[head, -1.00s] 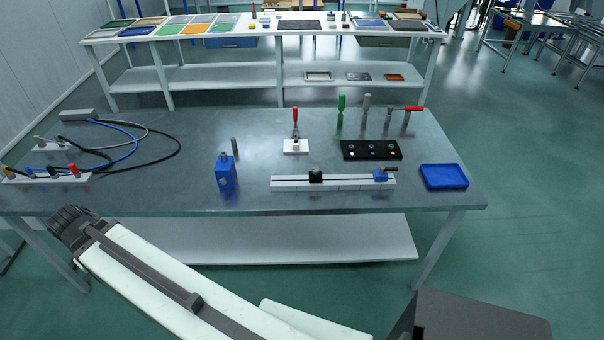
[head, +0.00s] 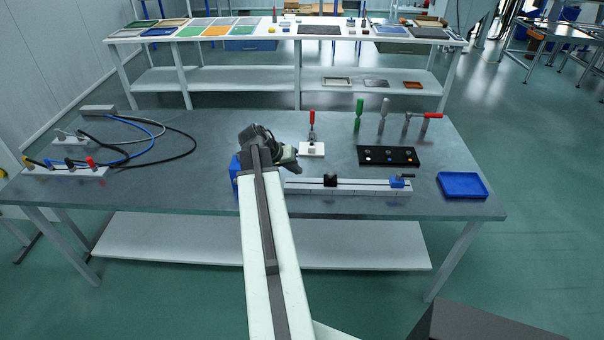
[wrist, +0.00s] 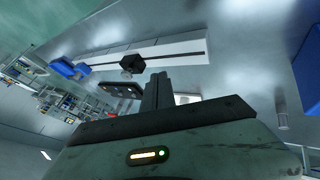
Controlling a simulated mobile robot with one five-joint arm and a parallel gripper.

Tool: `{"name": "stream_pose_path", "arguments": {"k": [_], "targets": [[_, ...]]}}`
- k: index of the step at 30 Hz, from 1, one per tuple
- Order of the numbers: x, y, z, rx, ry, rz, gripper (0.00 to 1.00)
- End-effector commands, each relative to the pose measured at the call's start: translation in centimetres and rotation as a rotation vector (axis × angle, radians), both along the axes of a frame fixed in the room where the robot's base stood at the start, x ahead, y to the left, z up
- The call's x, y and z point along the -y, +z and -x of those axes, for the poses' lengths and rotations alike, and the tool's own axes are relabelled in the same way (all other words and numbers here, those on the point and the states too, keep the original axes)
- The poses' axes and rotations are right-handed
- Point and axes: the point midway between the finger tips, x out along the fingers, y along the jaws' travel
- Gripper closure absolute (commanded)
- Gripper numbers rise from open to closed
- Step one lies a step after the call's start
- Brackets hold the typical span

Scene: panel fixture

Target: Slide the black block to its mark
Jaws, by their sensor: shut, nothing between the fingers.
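The black block (head: 330,180) sits on a long white slotted rail (head: 365,187) near the front of the grey table, left of the rail's middle. The block also shows in the wrist view (wrist: 132,63). I cannot make out the block's mark. My gripper (head: 293,160) is above the table, just behind the rail's left end, left of the block and apart from it. In the wrist view its fingers (wrist: 157,82) are shut and empty, close to the rail.
A blue bottle (head: 234,172) stands partly hidden behind my arm. Behind the rail are a white base with a red-handled clamp (head: 312,149) and a black plate (head: 388,156). A blue tray (head: 462,185) lies at the right. Cables (head: 150,140) spread over the left side.

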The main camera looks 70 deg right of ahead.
Motion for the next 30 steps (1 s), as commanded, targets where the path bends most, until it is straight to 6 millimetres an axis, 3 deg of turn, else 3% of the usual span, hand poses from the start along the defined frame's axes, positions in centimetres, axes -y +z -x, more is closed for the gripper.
{"name": "stream_pose_path", "arguments": {"k": [1,10,12,18,30], "targets": [[0.7,-1.9,0.3,0.001,-0.002,0.0,1.0],[4.1,-7.1,2.2,0.001,-0.001,-0.001,1.0],[4.4,-6.1,3.7,0.001,-0.004,-0.002,1.0],[5.2,-6.0,5.6,0.0,-0.001,-0.001,1.0],[5.3,-6.0,6.0,0.001,-0.001,-0.002,1.0]]}}
